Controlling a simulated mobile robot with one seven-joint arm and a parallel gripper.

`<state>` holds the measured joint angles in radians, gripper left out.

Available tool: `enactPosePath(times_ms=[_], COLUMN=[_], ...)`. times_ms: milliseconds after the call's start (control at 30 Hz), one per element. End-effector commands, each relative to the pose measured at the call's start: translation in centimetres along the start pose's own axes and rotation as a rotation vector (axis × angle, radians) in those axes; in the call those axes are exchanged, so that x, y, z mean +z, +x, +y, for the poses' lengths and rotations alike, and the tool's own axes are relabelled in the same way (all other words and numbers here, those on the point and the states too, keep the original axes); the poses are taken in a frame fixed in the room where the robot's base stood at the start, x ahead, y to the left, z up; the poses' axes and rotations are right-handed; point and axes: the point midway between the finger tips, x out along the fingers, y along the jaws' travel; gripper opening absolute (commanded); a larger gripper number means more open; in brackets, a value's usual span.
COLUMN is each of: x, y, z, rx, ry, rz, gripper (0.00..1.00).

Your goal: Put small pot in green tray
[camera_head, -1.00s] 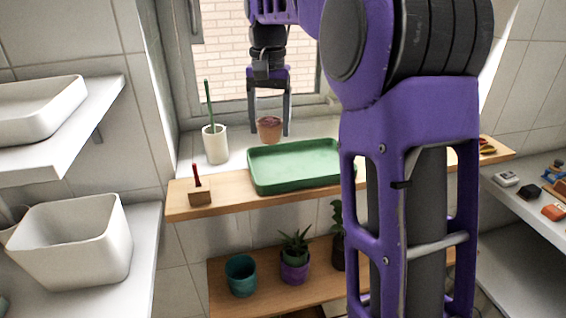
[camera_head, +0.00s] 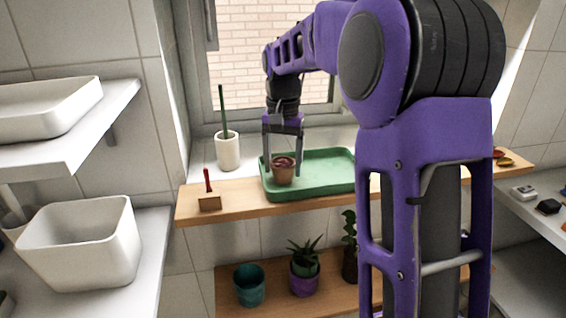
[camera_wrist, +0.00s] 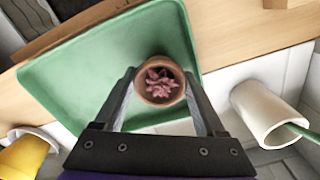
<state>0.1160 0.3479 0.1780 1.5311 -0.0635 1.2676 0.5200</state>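The small pot (camera_head: 283,175) is terracotta with a reddish-purple plant in it. It is upright over the left end of the green tray (camera_head: 327,183), inside the rim in the head view. My gripper (camera_head: 283,172) points down with one finger on each side of the pot and is shut on it. In the wrist view the pot (camera_wrist: 158,98) sits between the fingertips, near one edge of the tray (camera_wrist: 90,85). I cannot tell whether its base touches the tray floor. The tray lies on the wooden shelf and sill, and looks otherwise empty.
A white cup with a green stick (camera_head: 228,150) stands left of the tray. A small wooden block with a red handle (camera_head: 209,202) is on the wooden shelf (camera_head: 240,207). A window is behind. Potted plants (camera_head: 304,270) stand on a lower shelf.

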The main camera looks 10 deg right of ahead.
Motion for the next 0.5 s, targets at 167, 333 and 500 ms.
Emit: enactPosePath(times_ms=[167,333,500], x=[0.0,0.0,-0.1], y=[0.0,-0.1,-1.5], z=[0.0,0.0,-0.1], rx=[0.0,0.0,-0.002], ry=[0.0,0.0,0.0], rz=[-0.001,0.0,0.003], gripper=[0.85,0.85,0.85])
